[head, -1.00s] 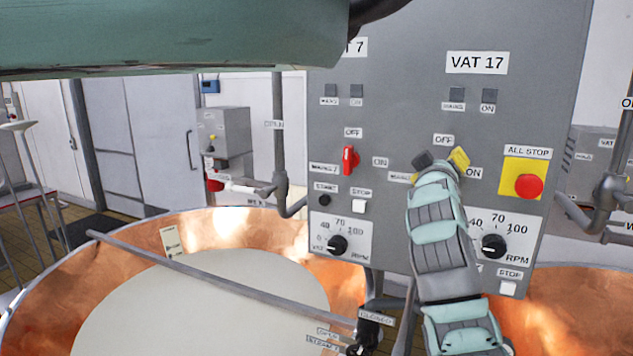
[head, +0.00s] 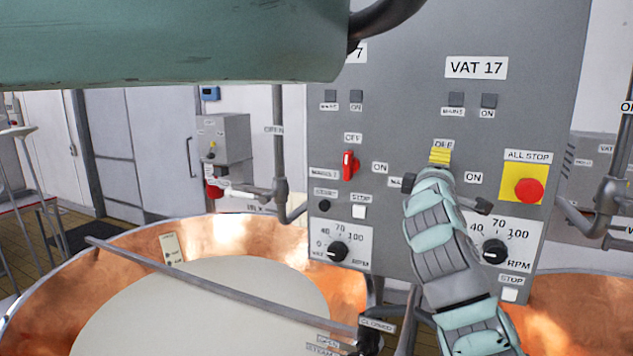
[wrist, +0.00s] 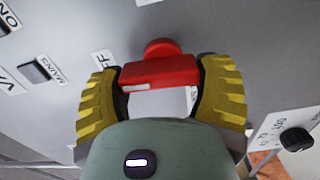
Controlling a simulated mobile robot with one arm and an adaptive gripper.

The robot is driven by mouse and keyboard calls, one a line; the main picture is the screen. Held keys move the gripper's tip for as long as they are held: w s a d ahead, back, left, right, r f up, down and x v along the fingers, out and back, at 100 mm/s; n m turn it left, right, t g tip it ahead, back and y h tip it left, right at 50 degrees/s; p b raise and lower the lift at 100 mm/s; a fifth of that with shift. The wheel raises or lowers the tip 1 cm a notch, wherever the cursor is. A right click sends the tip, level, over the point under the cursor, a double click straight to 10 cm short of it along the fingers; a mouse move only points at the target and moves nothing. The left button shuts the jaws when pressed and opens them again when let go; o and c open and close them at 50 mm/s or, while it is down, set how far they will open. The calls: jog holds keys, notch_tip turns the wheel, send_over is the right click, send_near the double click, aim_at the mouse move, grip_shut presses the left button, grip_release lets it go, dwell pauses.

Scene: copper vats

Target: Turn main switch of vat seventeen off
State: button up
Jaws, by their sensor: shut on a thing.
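The main switch of vat seventeen (wrist: 150,76) is a red handle with a white mark at one end, seen in the wrist view. My gripper (wrist: 163,86) is shut on it, with one ribbed yellow finger at each end of the handle. The white-marked end lies by the left finger, on the side of the partly covered OFF label (wrist: 104,61). In the head view my gripper (head: 440,163) is at the panel under the VAT 17 sign (head: 476,68), one yellow finger just below the OFF label (head: 444,144). My gripper hides the switch there.
The grey panel (head: 420,110) also carries a red switch (head: 349,165) for the neighbouring vat, a red ALL STOP button (head: 528,190) on yellow, and RPM knobs (head: 494,251). A copper vat (head: 60,282) stands at lower left.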

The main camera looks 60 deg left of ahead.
jog(key=shift+n, duration=0.5)
jog(key=o, duration=1.2)
jog(key=shift+c, duration=0.2)
jog(key=shift+s, duration=0.1)
jog(key=v, duration=1.1)
jog(key=shift+s+d, duration=0.2)
jog(key=shift+s, duration=0.15)
